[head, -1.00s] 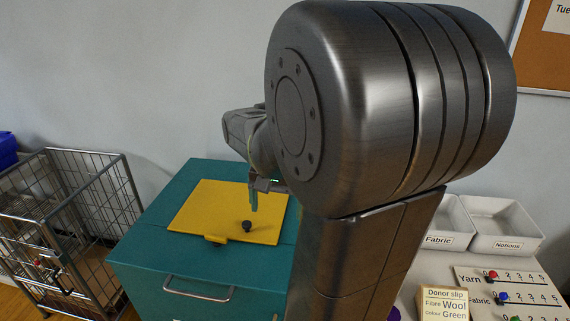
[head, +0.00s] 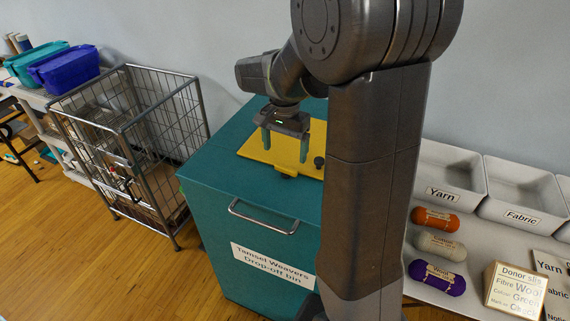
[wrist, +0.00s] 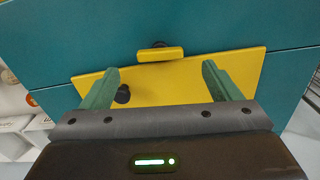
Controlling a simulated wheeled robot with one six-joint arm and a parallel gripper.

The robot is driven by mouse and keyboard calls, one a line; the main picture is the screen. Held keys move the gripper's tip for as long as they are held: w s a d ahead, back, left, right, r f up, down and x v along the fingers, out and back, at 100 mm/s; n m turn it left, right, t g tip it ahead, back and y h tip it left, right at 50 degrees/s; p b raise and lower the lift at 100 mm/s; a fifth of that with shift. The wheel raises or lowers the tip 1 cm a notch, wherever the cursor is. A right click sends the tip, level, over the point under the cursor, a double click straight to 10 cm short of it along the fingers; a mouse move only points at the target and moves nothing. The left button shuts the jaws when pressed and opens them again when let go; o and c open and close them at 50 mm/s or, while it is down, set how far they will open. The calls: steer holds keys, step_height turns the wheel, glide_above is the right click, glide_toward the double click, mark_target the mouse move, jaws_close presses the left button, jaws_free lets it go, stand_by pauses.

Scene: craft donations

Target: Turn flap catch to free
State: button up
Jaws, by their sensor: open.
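The teal drop-off bin (head: 222,185) has a yellow flap (head: 255,149) on its top. The flap has a raised yellow lip (head: 289,171) at its front edge, also seen in the wrist view (wrist: 160,54). A round black knob (head: 319,162) stands on the flap to the right of the lip; the wrist view shows it (wrist: 123,94) beside the left finger. Another small dark piece (wrist: 158,44) shows just past the lip; I cannot tell which one is the catch. My gripper (head: 285,145) is open and empty, fingers pointing down above the flap.
A metal handle (head: 263,217) crosses the bin's front. A wire cage cart (head: 170,135) stands to the left. A shelf with blue and teal tubs is at the far left. Trays (head: 522,205), yarn rolls and a donor slip (head: 515,290) lie on the right table.

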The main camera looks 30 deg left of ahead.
mark_target(285, 168)
step_height(285, 168, down, 6)
steer(key=shift+f, duration=0.1)
steer(key=shift+c, duration=0.4)
steer(key=c, duration=0.9)
steer(key=shift+n, duration=0.6)
steer(key=o, duration=1)
step_height(285, 168, up, 14)
